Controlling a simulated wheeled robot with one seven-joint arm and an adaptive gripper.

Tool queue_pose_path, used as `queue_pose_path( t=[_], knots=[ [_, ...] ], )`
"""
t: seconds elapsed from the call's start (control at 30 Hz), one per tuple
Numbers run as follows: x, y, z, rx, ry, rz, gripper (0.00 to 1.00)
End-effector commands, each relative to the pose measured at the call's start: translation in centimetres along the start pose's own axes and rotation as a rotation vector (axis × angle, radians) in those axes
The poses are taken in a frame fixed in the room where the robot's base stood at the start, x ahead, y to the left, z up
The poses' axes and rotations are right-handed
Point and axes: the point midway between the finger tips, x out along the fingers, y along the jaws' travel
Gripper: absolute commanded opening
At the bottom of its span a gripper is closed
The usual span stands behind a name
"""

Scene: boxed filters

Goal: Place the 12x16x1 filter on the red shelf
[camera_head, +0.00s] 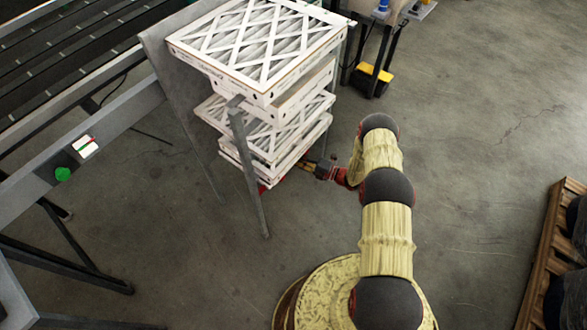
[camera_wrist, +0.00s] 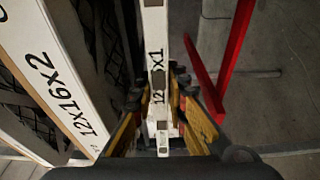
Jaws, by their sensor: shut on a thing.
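My gripper (camera_wrist: 160,95) is shut on the edge of a thin white filter (camera_wrist: 154,22) in the wrist view. Its printed label shows "12" and "x1", with the middle hidden by the fingers. In the head view my gripper (camera_head: 312,167) is at the lower right side of the filter stack. I cannot tell there which layer is the held filter. A red shelf frame (camera_wrist: 232,45) shows to the right of the held filter in the wrist view, apart from it. Only a small red part (camera_head: 266,185) shows below the stack in the head view.
A thicker box marked 12x16x2 (camera_wrist: 52,75) stands close left of the held filter. Several white filters (camera_head: 262,45) sit on a grey rack (camera_head: 243,165). A conveyor (camera_head: 70,55) is at left, a pallet (camera_head: 545,260) at right.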

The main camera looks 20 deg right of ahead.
Motion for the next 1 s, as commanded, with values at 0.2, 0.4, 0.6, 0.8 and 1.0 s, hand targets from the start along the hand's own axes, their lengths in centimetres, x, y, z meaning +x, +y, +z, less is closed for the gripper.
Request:
queue_pose_path(
  t=[0.2, 0.4, 0.6, 0.8, 1.0],
  knots=[
    [-0.3, -3.0, -0.1, 0.002, -0.002, -0.001, 0.0],
    [-0.4, -4.5, -0.1, 0.003, -0.002, -0.001, 0.0],
    [-0.1, -7.0, 0.0, 0.0, -0.001, -0.001, 0.0],
    [0.0, -7.0, 0.0, 0.002, -0.001, -0.001, 0.0],
    [0.0, -7.1, 0.0, 0.002, -0.001, -0.002, 0.16]
  ],
)
